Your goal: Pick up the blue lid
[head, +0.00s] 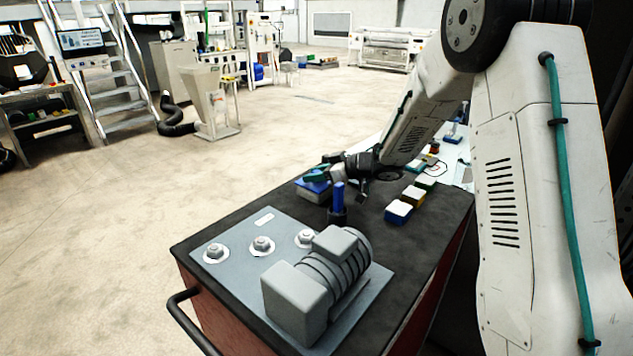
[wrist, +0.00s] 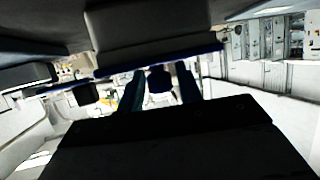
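The blue lid (head: 313,184) lies on a grey box at the far left edge of the dark bench top. In the wrist view, which looks upside down, it shows as a thin blue edge (wrist: 205,49) along a grey block. My gripper (head: 318,173) is right over the lid, low and reaching to the left. In the wrist view, my two fingers (wrist: 158,90) stand on either side of a dark blue knob-like part (wrist: 159,78), with narrow gaps seeming to show beside it. In the head view my gripper hides part of the lid.
A blue upright post (head: 338,196) in a dark holder stands just in front of my gripper. A grey motor unit (head: 318,280) on a plate (head: 240,243) fills the near bench.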

